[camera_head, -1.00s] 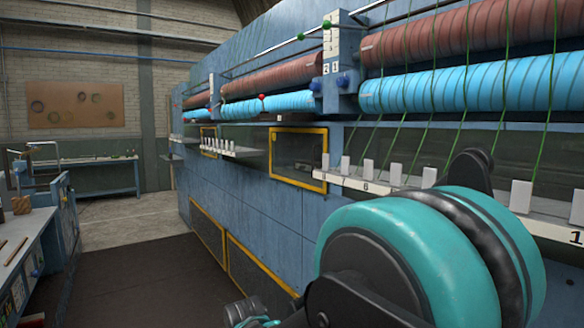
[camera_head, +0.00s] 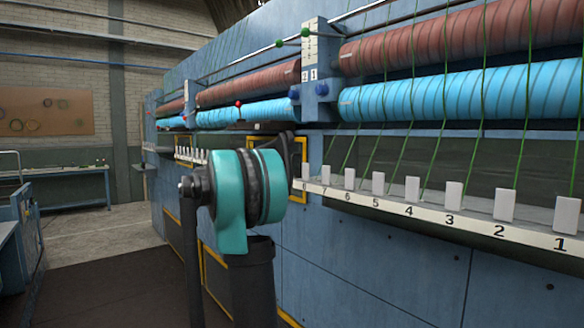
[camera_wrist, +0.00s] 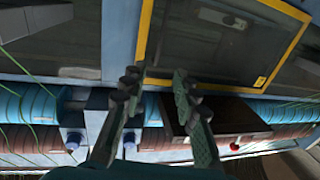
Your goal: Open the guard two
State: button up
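In the wrist view a dark, see-through guard panel (camera_wrist: 225,45) in a yellow frame fills the upper middle, with a small yellow label at one corner. This view appears upside down, with the rollers below the panel. My gripper (camera_wrist: 157,84) is open and empty; its two dark fingers stand apart near the frame's lower left part. Whether a finger touches the frame I cannot tell. In the head view only part of a yellow guard frame (camera_head: 303,198) shows behind my teal and black arm. My fingers are hidden there.
Blue rollers (camera_head: 450,94) and brown rollers (camera_head: 440,48) run along the blue machine. A white numbered shelf (camera_head: 430,214) with upright white tabs juts out at right. A red knob (camera_head: 238,104) sits by the rollers. Dark floor (camera_head: 90,280) is free at left.

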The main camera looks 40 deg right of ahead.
jog(key=x, duration=1.7)
jog(key=shift+f, duration=0.15)
jog(key=shift+c, duration=0.5)
grip_shut()
